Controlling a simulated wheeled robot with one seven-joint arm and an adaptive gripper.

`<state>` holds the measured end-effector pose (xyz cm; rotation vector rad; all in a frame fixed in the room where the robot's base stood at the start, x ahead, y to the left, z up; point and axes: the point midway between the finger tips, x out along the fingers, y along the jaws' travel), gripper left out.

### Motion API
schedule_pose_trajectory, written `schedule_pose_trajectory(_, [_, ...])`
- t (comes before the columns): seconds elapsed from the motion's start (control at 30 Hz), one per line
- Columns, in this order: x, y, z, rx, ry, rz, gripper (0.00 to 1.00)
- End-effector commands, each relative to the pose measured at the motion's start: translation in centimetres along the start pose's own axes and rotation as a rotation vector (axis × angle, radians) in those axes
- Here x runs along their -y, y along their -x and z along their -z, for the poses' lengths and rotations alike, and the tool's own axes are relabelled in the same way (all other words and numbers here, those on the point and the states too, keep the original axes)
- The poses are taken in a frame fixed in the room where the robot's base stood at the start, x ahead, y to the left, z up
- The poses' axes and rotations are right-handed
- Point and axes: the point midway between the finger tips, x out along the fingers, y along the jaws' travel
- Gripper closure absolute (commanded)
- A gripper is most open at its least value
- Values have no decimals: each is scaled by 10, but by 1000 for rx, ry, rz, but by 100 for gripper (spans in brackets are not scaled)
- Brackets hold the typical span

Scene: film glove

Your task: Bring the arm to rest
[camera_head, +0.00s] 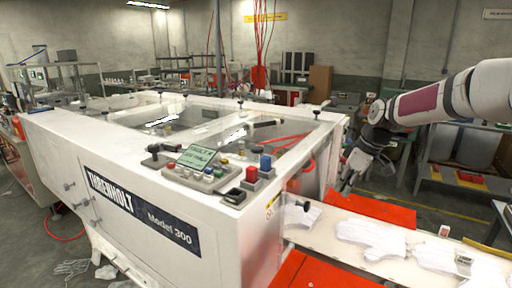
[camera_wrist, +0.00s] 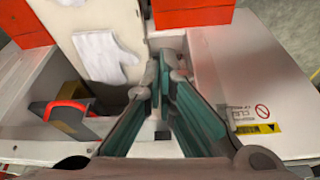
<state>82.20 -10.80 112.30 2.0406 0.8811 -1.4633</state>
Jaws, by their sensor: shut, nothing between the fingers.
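My arm (camera_head: 440,100) reaches in from the right edge of the head view, held above the conveyor. My gripper (camera_head: 346,184) hangs from its end, pointing down and left, beside the right end of the white machine. In the wrist view the two green-sided fingers of my gripper (camera_wrist: 160,66) come together at their tips, with nothing held between them. The gripper appears above the conveyor's edge and the machine's end; I cannot tell the exact gap.
The white machine (camera_head: 150,200) carries a control panel (camera_head: 200,168) with buttons. White gloves (camera_head: 372,238) lie on the conveyor (camera_head: 315,232), flanked by red panels (camera_head: 372,208). One glove (camera_wrist: 103,55) shows in the wrist view. Shelving (camera_head: 465,180) stands at the right.

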Motion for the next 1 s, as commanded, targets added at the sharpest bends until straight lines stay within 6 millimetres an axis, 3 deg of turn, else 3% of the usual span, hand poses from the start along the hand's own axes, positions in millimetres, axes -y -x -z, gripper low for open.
schedule_pose_trajectory(0.2, [70, 40, 8, 127, -62, -87, 100])
schedule_pose_trajectory(0.47, [149, 90, -9, 190, -208, -216, 100])
schedule_pose_trajectory(0.7, [219, 132, -40, 150, -379, -320, 100])
schedule_pose_trajectory(1.0, [298, 156, -96, 1, -615, -357, 100])
